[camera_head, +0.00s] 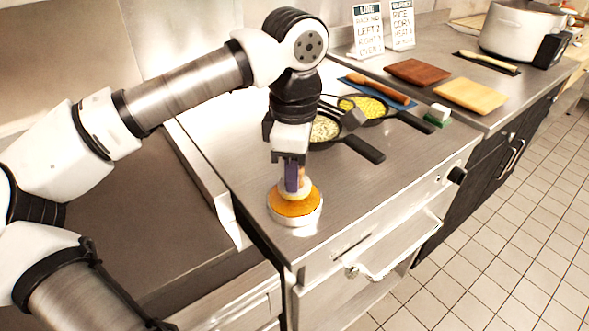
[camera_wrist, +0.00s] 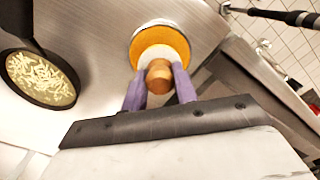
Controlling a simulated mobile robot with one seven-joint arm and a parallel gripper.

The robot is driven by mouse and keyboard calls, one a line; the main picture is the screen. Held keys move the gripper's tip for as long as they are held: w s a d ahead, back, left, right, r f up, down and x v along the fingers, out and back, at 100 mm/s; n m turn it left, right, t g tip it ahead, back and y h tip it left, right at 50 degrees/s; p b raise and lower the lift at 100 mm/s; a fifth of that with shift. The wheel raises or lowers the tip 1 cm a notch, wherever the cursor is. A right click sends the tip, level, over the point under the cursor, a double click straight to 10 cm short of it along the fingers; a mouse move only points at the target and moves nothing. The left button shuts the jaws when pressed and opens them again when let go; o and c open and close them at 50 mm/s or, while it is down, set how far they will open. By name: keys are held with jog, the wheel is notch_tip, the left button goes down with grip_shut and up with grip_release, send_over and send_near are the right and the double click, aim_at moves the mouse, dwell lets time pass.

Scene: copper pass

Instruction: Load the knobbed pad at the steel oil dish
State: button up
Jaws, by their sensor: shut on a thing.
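The steel oil dish (camera_head: 296,216) sits near the front left corner of the steel counter, with amber oil inside. It also shows in the wrist view (camera_wrist: 134,38). My gripper (camera_head: 293,184) points down above the dish. Its purple fingers are shut on the wooden knob (camera_wrist: 159,78) of the pale round pad (camera_wrist: 163,55). The pad is over the middle of the dish, within its rim. I cannot tell whether its underside touches the oil.
A pan with pale food (camera_head: 326,130) stands just behind my gripper; a pan with yellow food (camera_head: 367,107) is further back. A brown board (camera_head: 417,72), a tan board (camera_head: 470,95) and a pot (camera_head: 521,32) stand to the right. Counter right of the dish is clear.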

jog(key=shift+r+p, duration=1.5)
jog(key=shift+r, duration=1.05)
